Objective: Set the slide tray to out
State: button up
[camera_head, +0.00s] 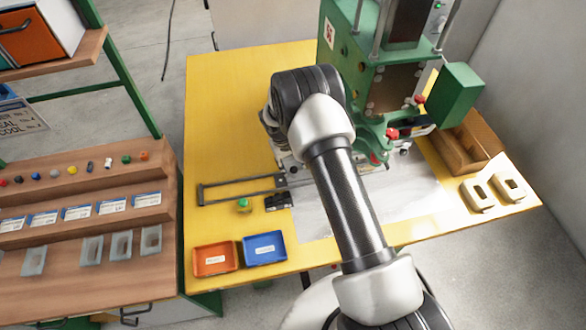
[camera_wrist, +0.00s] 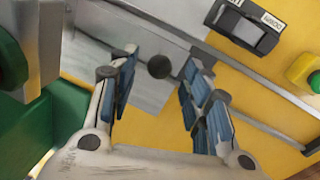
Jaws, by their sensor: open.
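The slide tray (camera_wrist: 146,92) shows in the wrist view as a grey metal plate with a round dark knob (camera_wrist: 160,66). My gripper (camera_wrist: 159,72) is open, with its blue-padded fingers on either side of the knob. Whether the pads touch the knob, I cannot tell. In the head view, the slide rails (camera_head: 240,188) run out to the left from the green press (camera_head: 365,100). My arm covers the gripper and most of the tray there.
A black switch box (camera_wrist: 245,25) and a green button on a yellow base (camera_wrist: 308,75) sit by the rails. An orange bin (camera_head: 215,259) and a blue bin (camera_head: 264,248) stand at the yellow table's (camera_head: 225,120) front. Beige parts (camera_head: 478,194) lie at right.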

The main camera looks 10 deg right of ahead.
jog(key=shift+d+f, duration=0.2)
jog(key=shift+f, duration=1)
jog(key=shift+c, duration=0.5)
grip_shut()
